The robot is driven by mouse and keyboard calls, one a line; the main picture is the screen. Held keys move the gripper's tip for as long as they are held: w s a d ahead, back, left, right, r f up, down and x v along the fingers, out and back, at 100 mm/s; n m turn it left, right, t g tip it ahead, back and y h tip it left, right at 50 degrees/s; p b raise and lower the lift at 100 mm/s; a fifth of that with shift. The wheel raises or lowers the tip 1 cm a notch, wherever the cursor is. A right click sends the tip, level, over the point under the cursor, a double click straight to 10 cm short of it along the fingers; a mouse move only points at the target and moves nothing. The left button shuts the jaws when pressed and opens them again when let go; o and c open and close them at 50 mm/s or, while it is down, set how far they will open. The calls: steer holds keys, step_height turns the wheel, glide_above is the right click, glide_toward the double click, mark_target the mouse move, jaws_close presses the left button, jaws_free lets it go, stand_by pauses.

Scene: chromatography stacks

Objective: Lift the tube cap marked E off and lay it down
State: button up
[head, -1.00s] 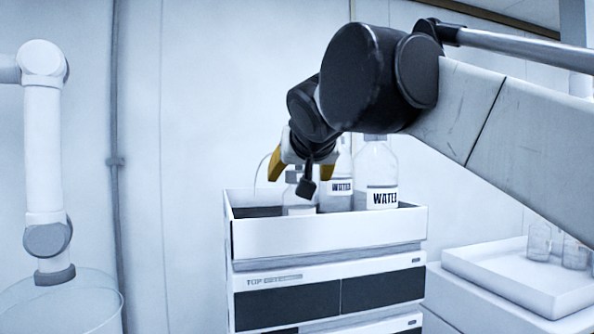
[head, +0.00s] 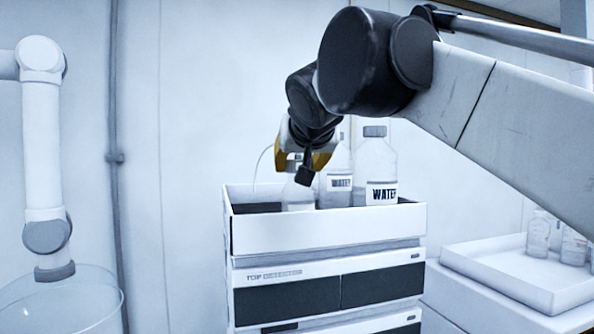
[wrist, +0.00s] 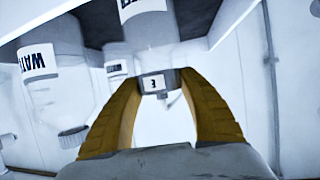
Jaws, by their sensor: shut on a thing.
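The tube cap marked E (wrist: 153,83) is a small grey cap with a white label, on a clear bottle (wrist: 150,30) in the wrist view. My gripper (wrist: 162,84) has its two yellow fingers closed in on either side of this cap. In the head view, my gripper (head: 301,163) is over the front left bottle (head: 297,200), which stands in the white top tray (head: 330,232). There the fingers and a dark wrist part mostly hide the cap. I cannot tell whether the cap is still seated on its bottle.
Two bottles labelled WATER stand close by on the right, one (head: 378,172) with a grey cap and one (head: 337,182) partly behind my gripper. The tray tops a detector stack (head: 300,270). A low white tray (head: 500,268) with small bottles is at right.

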step_height(320, 180, up, 3)
steer(key=shift+f, duration=0.1)
steer(key=s+d+r, duration=0.2)
steer(key=d+r, duration=0.6)
steer(key=d, duration=0.3)
steer(key=shift+s+d+p, duration=0.2)
steer(key=shift+s+p, duration=0.1)
steer(key=shift+p, duration=0.15)
steer(key=shift+r, duration=0.1)
step_height(320, 180, up, 4)
steer(key=p, duration=0.4)
steer(key=shift+p, duration=0.3)
steer(key=shift+f, duration=0.2)
